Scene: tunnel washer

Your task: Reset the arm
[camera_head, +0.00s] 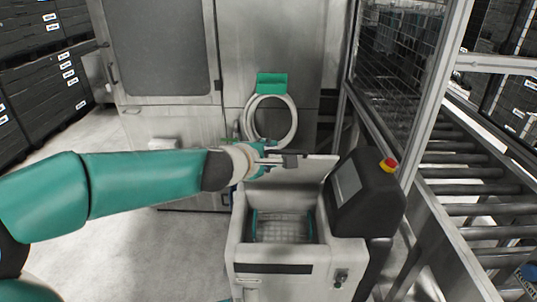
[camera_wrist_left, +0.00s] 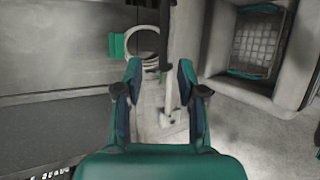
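My left arm comes in from the left in the head view, stretched out across the scene. Its gripper (camera_head: 279,160) is in front of the washer cabinet, above and a little left of the grey basin unit (camera_head: 242,225). In the left wrist view the two fingers of the left gripper (camera_wrist_left: 160,92) stand apart with nothing between them. A dark bar shows beyond the fingertips; I cannot tell how far off it is. My right gripper is in neither view.
A coiled white hose (camera_head: 292,128) hangs from a green holder (camera_head: 271,83) on the washer cabinet (camera_head: 178,125). A black control panel with a red emergency button (camera_head: 389,165) stands right of the basin. A mesh fence and roller conveyor (camera_head: 478,189) lie further right. Black crates (camera_head: 40,95) are stacked left.

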